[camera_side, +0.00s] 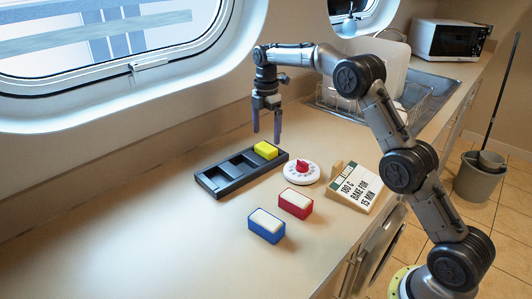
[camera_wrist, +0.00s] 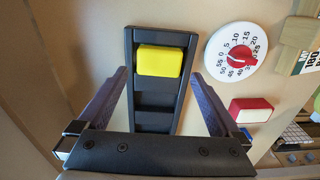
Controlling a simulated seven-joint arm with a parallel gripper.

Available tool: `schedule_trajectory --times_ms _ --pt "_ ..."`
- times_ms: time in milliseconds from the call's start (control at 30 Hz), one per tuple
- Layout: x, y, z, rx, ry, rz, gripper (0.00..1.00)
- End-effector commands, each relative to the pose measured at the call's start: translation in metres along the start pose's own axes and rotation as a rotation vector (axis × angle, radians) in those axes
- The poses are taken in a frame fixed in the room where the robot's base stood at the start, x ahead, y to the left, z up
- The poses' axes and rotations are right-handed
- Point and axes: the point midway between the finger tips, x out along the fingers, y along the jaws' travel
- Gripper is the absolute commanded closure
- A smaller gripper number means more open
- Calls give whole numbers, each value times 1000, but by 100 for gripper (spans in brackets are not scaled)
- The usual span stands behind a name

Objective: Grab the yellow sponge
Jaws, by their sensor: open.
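The yellow sponge (camera_side: 266,150) sits in the end compartment of a black tray (camera_side: 215,184), at the end nearest the sink. The wrist view shows the sponge (camera_wrist: 160,61) in the far compartment of the tray (camera_wrist: 153,127), with the tray's other compartments empty. My gripper (camera_side: 266,138) is open and empty, pointing down above the sponge's end of the tray. In the wrist view its two fingers (camera_wrist: 160,82) stand wide apart, one on each side of the tray, with the sponge between and slightly beyond them. A gap shows between the fingers and the sponge.
A white timer with a red knob (camera_side: 302,172) lies right of the tray. A red block (camera_side: 295,204) and a blue block (camera_side: 266,227), both white-topped, stand in front. A sign reading "180 C bake for 15 min" (camera_side: 355,187) is at the right. The counter's left front is clear.

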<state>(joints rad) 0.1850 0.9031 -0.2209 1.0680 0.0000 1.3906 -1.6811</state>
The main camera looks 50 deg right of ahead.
Motion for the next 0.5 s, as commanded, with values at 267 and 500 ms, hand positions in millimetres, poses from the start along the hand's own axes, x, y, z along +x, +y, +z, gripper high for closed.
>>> schedule_trajectory --times_ms 267,500 --pt "39 1 0 0 0 -4 0" --pt "48 1 0 0 0 0 0"
